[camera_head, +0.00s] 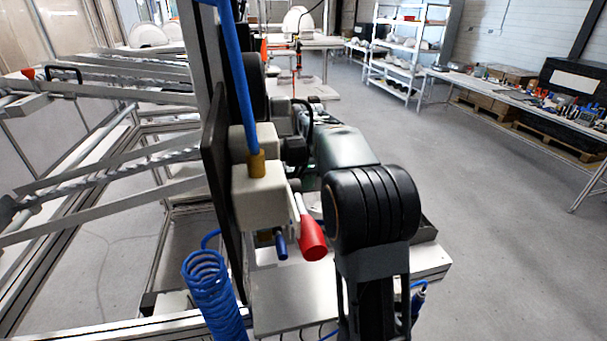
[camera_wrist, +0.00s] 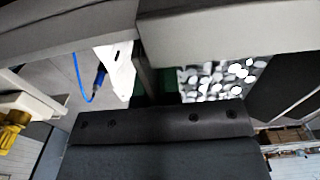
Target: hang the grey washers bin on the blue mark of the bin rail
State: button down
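The dark block of my gripper (camera_wrist: 163,125) fills the bottom middle of the wrist view. Its fingertips cannot be made out, so I cannot tell whether it is open or shut. Just beyond it, right of centre, is a heap of small pale round pieces (camera_wrist: 222,78) that look like washers. A broad grey bar or rim (camera_wrist: 235,32) crosses above them; I cannot tell whether it belongs to the bin. My black arm (camera_head: 372,205) blocks the middle of the head view. The bin rail and its blue mark cannot be made out in either view.
In the head view, a white valve block with a red handle (camera_head: 312,238) stands close left of my arm. A coiled blue hose (camera_head: 210,290) hangs below it. Metal framing is at left. A long workbench (camera_head: 530,105) and white shelves (camera_head: 408,50) stand beyond open floor at right.

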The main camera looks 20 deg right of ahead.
jog(key=shift+r, duration=0.15)
jog(key=shift+r+p, duration=1.4)
jog(key=shift+p, duration=0.2)
jog(key=shift+d, duration=0.1)
jog(key=s+d+p, duration=0.2)
jog(key=d, duration=0.7)
jog(key=shift+d, duration=0.35)
dwell(0.3)
